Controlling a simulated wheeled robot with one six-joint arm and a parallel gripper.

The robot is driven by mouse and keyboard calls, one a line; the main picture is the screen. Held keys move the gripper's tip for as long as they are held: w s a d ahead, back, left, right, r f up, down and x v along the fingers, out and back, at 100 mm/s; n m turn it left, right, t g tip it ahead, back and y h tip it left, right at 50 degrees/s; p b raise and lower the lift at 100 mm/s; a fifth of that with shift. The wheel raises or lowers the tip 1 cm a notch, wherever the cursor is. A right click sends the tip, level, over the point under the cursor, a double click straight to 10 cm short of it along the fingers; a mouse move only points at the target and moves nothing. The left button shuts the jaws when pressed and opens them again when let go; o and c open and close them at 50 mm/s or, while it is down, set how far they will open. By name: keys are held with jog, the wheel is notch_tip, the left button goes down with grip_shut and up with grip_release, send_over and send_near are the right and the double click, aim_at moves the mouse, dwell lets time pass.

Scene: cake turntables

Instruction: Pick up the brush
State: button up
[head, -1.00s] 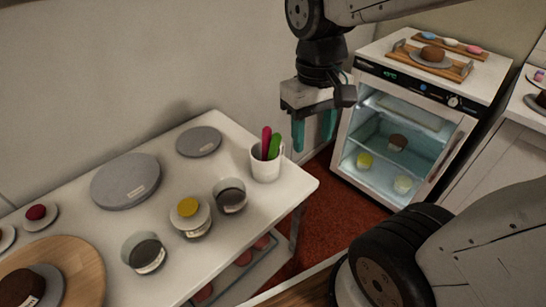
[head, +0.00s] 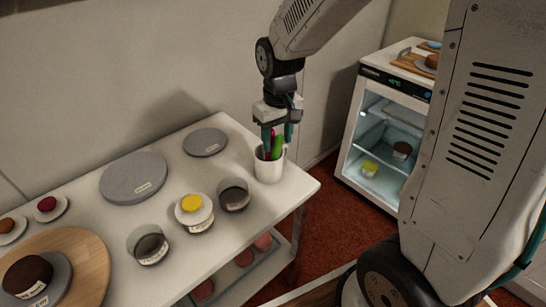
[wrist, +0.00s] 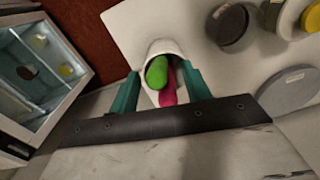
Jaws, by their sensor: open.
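A white cup (head: 269,172) stands near the right end of the white table. A green handle (head: 277,148) and a magenta handle stick up out of it; I cannot tell which one is the brush, since the lower ends are hidden in the cup. My gripper (head: 277,136) points down over the cup, its teal fingers open around the upper handles. In the wrist view the green handle (wrist: 157,72) and the magenta handle (wrist: 167,88) lie between the spread fingers, with the cup rim (wrist: 165,45) behind them. No grip shows on either handle.
Dark round tins (head: 234,195), a yellow-topped stack (head: 194,210) and grey turntables (head: 133,178) stand left of the cup on the table (head: 290,195). A lit glass-front fridge (head: 385,130) is at the right, across red floor.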

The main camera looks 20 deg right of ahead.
aim_at(277, 159)
jog(key=shift+f, duration=1.55)
jog(key=shift+s, duration=0.1)
grip_shut()
jog(key=shift+r, duration=0.1)
